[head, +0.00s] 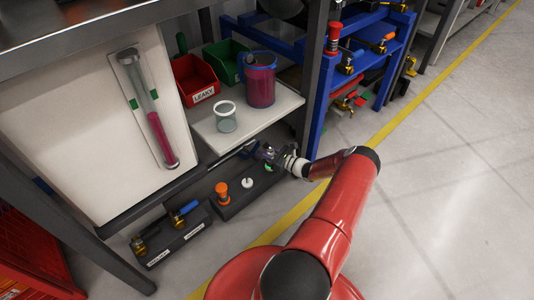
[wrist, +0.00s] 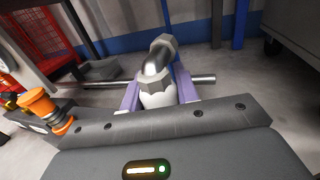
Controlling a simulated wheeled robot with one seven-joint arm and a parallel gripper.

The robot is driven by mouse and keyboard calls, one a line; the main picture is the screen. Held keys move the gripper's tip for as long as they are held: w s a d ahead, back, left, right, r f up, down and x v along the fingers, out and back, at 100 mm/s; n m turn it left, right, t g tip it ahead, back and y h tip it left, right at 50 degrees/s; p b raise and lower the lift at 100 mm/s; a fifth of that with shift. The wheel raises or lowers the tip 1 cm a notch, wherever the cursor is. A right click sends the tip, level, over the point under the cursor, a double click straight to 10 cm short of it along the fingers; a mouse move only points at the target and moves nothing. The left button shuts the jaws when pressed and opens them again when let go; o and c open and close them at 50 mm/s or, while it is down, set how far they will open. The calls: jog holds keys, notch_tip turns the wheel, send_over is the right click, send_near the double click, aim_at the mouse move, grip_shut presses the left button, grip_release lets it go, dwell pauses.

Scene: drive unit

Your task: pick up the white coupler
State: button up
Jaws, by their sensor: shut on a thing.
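The white coupler (wrist: 158,97) shows in the wrist view as a white faceted piece with a shiny grey elbow fitting above it. My gripper (wrist: 160,88) is shut on it, with one purple finger on each side. In the head view my gripper (head: 268,154) is low, above the right end of a dark tray (head: 232,204) and beside the front edge of the shelf. The held piece is small there and hard to make out. An orange-topped fitting (head: 222,188) and a small white round piece (head: 248,183) stand on the tray.
A second dark tray (head: 172,246) holds valves with blue and brass parts. The white shelf (head: 270,124) carries a clear jar (head: 226,117), a magenta container (head: 260,86) and a red bin (head: 194,79). A blue rack (head: 327,120) stands at right. The floor beyond is clear.

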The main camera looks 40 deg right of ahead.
aim_at(273, 149)
jog(key=r, duration=0.3)
jog(key=shift+s+d+r, duration=0.15)
jog(key=shift+s+d, duration=0.05)
jog(key=shift+s, duration=0.1)
jog(key=v, duration=1.7)
jog(key=shift+d+r+p, duration=0.1)
jog(key=shift+r+p, duration=0.45)
notch_tip(273, 149, up, 5)
jog(key=p, duration=0.3)
jog(key=shift+f, duration=0.15)
